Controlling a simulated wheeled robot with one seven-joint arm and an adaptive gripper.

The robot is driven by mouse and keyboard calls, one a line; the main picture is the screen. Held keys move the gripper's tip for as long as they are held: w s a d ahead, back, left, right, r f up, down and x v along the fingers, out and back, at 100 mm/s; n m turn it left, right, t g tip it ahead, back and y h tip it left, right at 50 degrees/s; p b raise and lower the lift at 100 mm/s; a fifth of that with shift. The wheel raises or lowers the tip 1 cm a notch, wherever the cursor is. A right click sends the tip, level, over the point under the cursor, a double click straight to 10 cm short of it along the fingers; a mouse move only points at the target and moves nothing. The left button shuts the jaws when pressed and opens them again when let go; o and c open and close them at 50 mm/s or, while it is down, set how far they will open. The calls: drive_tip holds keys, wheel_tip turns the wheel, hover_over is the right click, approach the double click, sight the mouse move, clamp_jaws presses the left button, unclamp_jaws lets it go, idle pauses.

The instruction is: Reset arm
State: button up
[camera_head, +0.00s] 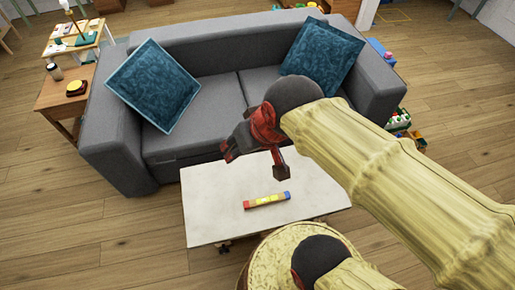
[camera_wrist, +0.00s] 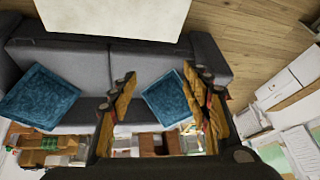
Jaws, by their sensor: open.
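My gripper (camera_head: 256,163) is open and empty in the head view, held above the back part of the white coffee table (camera_head: 210,222), in front of the grey sofa. Its two fingers (camera_wrist: 165,105) stand apart in the wrist view with nothing between them. My arm reaches in from the lower right of the head view and hides part of the sofa and the table's right side. A small bar with red, yellow and blue parts (camera_head: 266,200) lies on the table, apart from my gripper.
The grey sofa (camera_head: 205,90) with two blue cushions (camera_head: 153,85) (camera_head: 322,55) stands behind the table. A wooden side table (camera_head: 62,98) with a cup and a yellow-topped object is at the left. Wooden floor is clear at the lower left.

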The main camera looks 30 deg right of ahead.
drive_tip(key=s, duration=0.1)
drive_tip(key=s+d, duration=0.1)
drive_tip(key=s+d+h, duration=0.1)
drive_tip(key=shift+r+n, duration=0.3)
drive_tip(key=shift+r, duration=0.05)
idle(1.2)
